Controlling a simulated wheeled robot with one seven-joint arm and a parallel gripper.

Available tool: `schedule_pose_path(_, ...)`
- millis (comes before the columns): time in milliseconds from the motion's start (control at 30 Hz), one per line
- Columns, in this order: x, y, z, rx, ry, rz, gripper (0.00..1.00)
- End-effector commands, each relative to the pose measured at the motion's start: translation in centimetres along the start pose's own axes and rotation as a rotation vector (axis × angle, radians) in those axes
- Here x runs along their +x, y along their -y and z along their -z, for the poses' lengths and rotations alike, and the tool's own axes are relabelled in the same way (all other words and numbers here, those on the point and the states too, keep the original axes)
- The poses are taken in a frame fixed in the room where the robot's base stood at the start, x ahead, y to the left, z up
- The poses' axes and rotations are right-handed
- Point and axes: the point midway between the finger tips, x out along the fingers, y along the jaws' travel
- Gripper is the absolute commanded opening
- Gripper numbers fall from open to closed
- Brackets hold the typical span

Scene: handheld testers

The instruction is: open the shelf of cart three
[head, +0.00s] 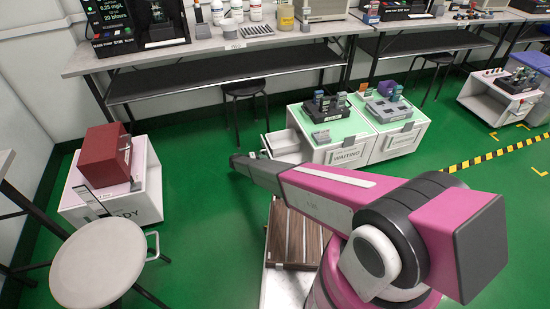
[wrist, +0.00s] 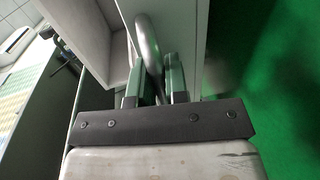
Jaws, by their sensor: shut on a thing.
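A white cart with a green top and a "WAITING" label (head: 349,155) stands mid-floor in the head view. Its drawer-like shelf (head: 284,142) sticks out from the cart's left side. My gripper (head: 238,160) is at the outer end of this shelf. In the wrist view my gripper (wrist: 153,72) is shut on a curved metal handle (wrist: 146,38) on the pale front panel (wrist: 186,28). A hollow of the pulled-out shelf (wrist: 82,28) shows left of the panel. No cart number is readable.
A second green-topped cart (head: 400,148) adjoins on the right. A cart (head: 150,185) with a red box (head: 104,156) stands left, beside a round stool (head: 98,262). A black stool (head: 244,88) is behind. Green floor (head: 195,150) is clear left of the shelf.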

Motion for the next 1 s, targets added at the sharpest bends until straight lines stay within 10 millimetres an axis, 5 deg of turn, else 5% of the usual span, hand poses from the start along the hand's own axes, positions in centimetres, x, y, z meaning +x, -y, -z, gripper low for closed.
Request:
schedule_pose_path(200, -4.3, 1.0, 0.0, -0.001, 0.000, 0.002, 0.00)
schedule_pose_path(400, -6.3, 1.4, 0.0, -0.001, 0.000, 0.002, 0.00)
schedule_pose_path(933, -7.1, 1.6, 0.0, -0.001, 0.002, 0.002, 0.00)
schedule_pose_path(1000, -7.1, 1.6, 0.0, -0.001, 0.001, 0.002, 0.34)
